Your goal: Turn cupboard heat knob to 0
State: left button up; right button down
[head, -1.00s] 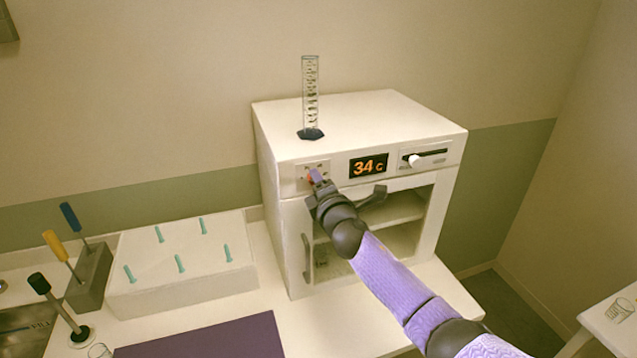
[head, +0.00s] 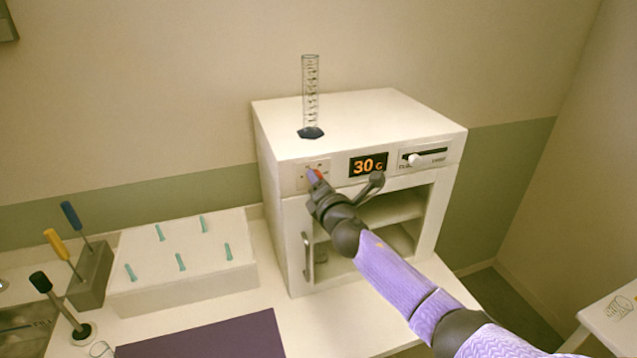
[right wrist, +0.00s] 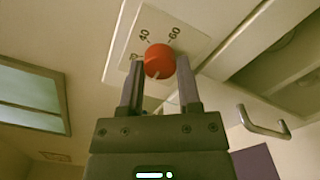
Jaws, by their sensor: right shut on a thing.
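The white cupboard (head: 280,222) stands on the counter with an open-fronted shelf space. Its display (head: 368,165) reads 30 in orange. The red heat knob (right wrist: 160,61) sits on a pale dial plate (right wrist: 185,30) with marks including 40 and 60; its white pointer line shows at the lower left of the knob. My right gripper (right wrist: 160,82) is shut on the knob, one finger on each side. In the head view my right gripper (head: 314,180) reaches the panel left of the display and mostly hides the knob. My left gripper is not in view.
A white slider (head: 414,160) sits right of the display. A graduated cylinder (head: 311,98) stands on the cupboard's top. A door handle (head: 307,257) is below the knob. A white block with teal pegs (head: 185,284) and a screwdriver holder (head: 92,275) stand left.

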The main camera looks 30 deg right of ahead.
jog(key=shift+f, duration=0.1)
jog(key=shift+c, duration=1.4)
grip_release()
jog(key=v, duration=1)
jog(key=shift+p, duration=0.35)
jog(key=shift+d, duration=0.1)
